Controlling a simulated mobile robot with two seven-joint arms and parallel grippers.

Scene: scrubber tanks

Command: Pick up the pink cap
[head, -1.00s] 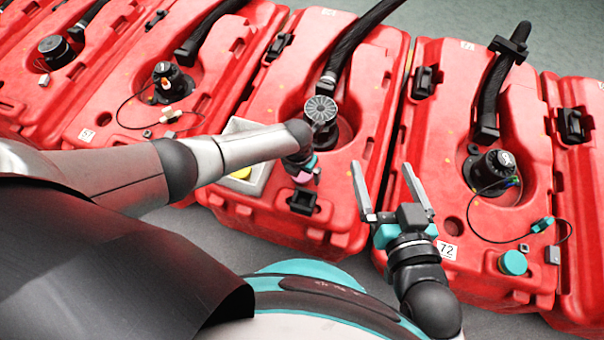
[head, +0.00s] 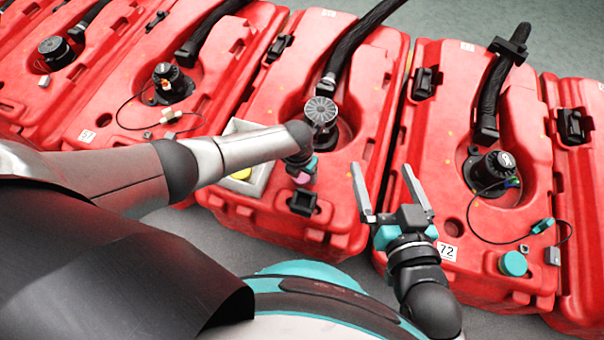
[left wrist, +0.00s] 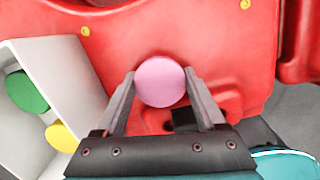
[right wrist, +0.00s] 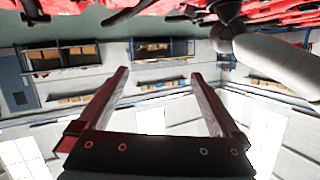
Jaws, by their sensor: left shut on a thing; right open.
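The pink cap (left wrist: 160,82) is a round disc between the two fingers of my left gripper (left wrist: 160,84) in the left wrist view. The fingers touch it on both sides, so the gripper is shut on it. In the head view a small part of the pink cap (head: 302,178) shows below my left wrist, over the front top of the middle red tank (head: 345,205). I cannot tell whether the cap still touches the tank. My right gripper (head: 382,182) is open and empty, between the middle tank and the tank to its right.
A grey tray (left wrist: 50,65) beside the left gripper holds a green cap (left wrist: 26,92) and a yellow cap (left wrist: 61,138). A teal cap (head: 512,264) sits on the right tank. Black hoses (head: 355,45) and a round grey-topped fitting (head: 321,110) rise from the tanks.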

